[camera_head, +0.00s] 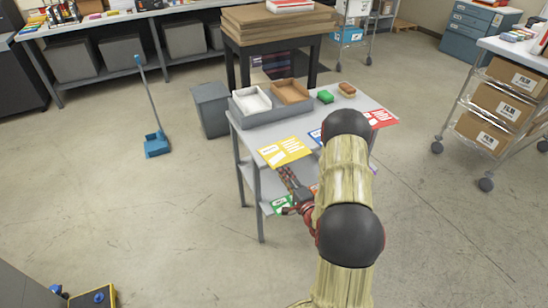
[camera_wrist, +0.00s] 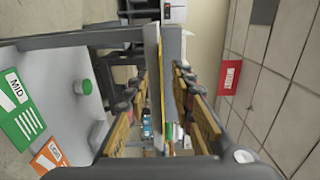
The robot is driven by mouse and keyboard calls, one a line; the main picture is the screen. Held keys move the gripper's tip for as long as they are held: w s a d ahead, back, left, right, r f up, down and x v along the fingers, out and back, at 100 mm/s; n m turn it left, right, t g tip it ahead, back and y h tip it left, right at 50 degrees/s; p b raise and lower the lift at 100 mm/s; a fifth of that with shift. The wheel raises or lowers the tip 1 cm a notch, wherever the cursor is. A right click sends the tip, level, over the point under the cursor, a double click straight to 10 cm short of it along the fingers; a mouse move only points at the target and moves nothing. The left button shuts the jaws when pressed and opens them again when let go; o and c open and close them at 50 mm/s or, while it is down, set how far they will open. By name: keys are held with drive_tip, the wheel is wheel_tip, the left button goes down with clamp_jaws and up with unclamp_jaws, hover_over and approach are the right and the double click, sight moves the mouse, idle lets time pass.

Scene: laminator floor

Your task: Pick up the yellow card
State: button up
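The yellow card (camera_head: 285,150) lies on the grey table's top (camera_head: 239,124) at its front left and seems to stick out past the front edge. My gripper (camera_head: 289,181) is at the table's front, just below and in front of the card. In the wrist view my gripper (camera_wrist: 164,112) is open, with a finger on each side. The card shows there edge-on as a thin yellow strip (camera_wrist: 167,80) beside the tabletop's edge, between the fingers. I cannot tell whether either finger touches it.
A red card (camera_head: 381,117) lies at the tabletop's right. A green card (camera_wrist: 22,125) and an orange card (camera_wrist: 48,158) lie on the lower shelf.

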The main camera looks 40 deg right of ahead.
sight(275, 155)
drive_tip(key=shift+b+x, duration=0.9)
drive_tip(key=shift+x, duration=1.75)
drive_tip(key=c, duration=0.3)
clamp_jaws()
drive_tip(key=shift+a, duration=0.1)
